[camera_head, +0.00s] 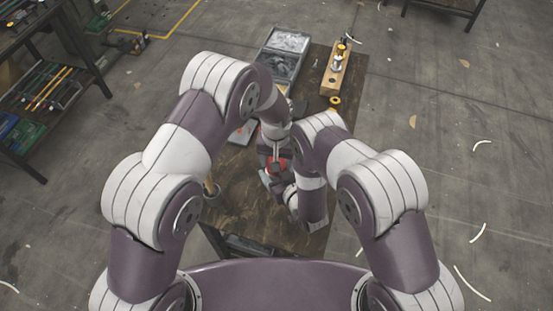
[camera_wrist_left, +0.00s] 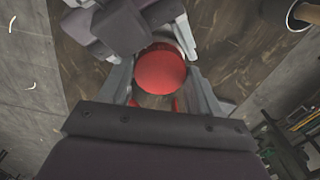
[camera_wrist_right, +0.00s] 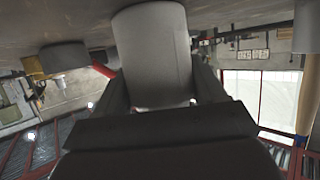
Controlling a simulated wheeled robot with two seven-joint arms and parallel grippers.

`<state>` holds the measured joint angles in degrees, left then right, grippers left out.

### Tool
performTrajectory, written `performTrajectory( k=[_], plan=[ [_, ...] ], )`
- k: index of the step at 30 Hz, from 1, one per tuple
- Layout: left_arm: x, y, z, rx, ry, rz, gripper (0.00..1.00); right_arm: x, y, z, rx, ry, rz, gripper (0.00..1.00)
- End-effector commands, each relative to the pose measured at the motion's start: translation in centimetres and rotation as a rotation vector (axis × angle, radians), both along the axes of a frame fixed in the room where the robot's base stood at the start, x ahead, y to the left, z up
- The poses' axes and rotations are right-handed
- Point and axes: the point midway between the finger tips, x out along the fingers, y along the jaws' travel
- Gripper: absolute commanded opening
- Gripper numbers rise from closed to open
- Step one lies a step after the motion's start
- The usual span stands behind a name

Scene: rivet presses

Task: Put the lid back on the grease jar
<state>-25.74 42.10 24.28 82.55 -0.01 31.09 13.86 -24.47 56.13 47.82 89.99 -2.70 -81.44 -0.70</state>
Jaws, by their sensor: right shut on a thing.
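A red round lid-like disc (camera_wrist_left: 160,70) shows face-on between the spread fingers of my left gripper (camera_wrist_left: 160,92), whose fingers stand at either side of it. Whether they touch it is not clear. In the head view some red (camera_head: 284,165) shows between the two grippers, mostly hidden by the arms. My right gripper (camera_wrist_right: 163,90) is shut on a plain grey cylinder, apparently the jar (camera_wrist_right: 152,55). How the disc sits relative to the jar's rim is hidden. The right gripper reaches in beside the disc in the left wrist view (camera_wrist_left: 120,25).
The wooden table (camera_head: 240,205) lies under both hands. An open grey case (camera_head: 285,55) is at its back, with a wooden block holding fittings (camera_head: 336,68) and a yellow ring (camera_head: 335,100) to the right. My arms are close together. The table's right strip is fairly clear.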

Motion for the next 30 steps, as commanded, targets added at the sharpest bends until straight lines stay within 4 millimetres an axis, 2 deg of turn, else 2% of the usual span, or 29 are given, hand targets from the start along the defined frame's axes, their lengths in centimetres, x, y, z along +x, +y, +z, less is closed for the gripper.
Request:
performTrajectory(
  k=[2,9,19,28,30],
  plan=[
    [0.0,0.0,0.0,0.000,0.000,0.001,0.84,0.0,0.0,0.0,0.000,0.000,0.000,0.00],
    [0.0,0.0,0.1,0.000,0.000,0.002,0.84,0.0,0.0,0.0,0.000,0.000,0.000,0.00],
    [0.0,0.0,4.0,0.000,-0.001,0.002,0.84,0.0,0.0,0.0,0.000,0.000,0.000,0.00],
    [0.0,0.0,4.5,0.000,0.000,0.002,0.84,0.0,0.0,0.0,0.000,0.000,0.000,0.00],
    [0.0,0.0,4.7,0.000,-0.001,0.017,0.80,0.0,0.0,0.0,0.000,0.000,0.000,0.00]
  ],
)
